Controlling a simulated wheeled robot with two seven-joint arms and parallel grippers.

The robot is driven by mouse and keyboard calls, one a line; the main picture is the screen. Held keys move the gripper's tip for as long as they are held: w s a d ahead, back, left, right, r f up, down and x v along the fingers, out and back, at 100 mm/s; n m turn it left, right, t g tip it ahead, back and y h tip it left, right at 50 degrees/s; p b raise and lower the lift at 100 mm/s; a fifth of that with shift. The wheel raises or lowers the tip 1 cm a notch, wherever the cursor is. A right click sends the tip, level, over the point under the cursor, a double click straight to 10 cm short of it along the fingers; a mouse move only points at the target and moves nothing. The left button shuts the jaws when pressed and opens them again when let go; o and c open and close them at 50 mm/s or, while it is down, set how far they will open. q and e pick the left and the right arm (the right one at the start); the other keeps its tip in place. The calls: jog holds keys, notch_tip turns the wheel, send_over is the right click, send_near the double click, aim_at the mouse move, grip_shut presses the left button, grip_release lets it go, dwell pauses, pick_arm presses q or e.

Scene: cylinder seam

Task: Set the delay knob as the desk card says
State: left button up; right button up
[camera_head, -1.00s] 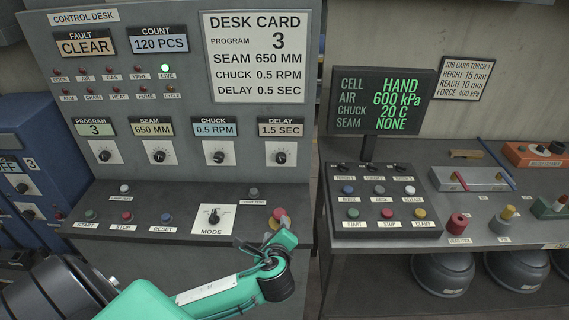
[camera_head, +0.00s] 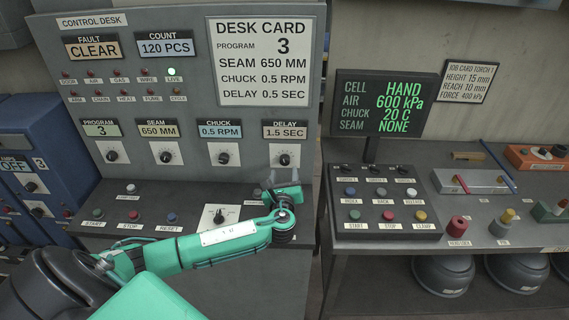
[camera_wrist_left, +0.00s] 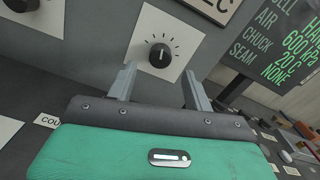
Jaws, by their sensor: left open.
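The delay knob (camera_head: 284,159) is a black dial on a white plate at the right of the control desk's upright panel. The display above it (camera_head: 285,130) reads 1.5 SEC. The desk card (camera_head: 264,61) says DELAY 0.5 SEC. My left gripper (camera_head: 284,179) is open and empty, just below and in front of the delay knob. In the left wrist view the knob (camera_wrist_left: 160,55) shows beyond and between the two open fingers (camera_wrist_left: 160,85), apart from them, its pointer roughly upward. My right gripper is not in view.
The chuck knob (camera_head: 223,158) and seam knob (camera_head: 166,157) sit to the left on the same panel. The mode dial (camera_head: 218,215) is on the desk top near my left arm. A cell screen (camera_head: 383,103) and button box (camera_head: 385,205) stand to the right.

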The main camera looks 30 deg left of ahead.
aim_at(285, 163)
pick_arm(q)
jog(key=shift+p+x, duration=0.45)
jog(key=shift+x, duration=1.7)
jog(key=c, duration=1)
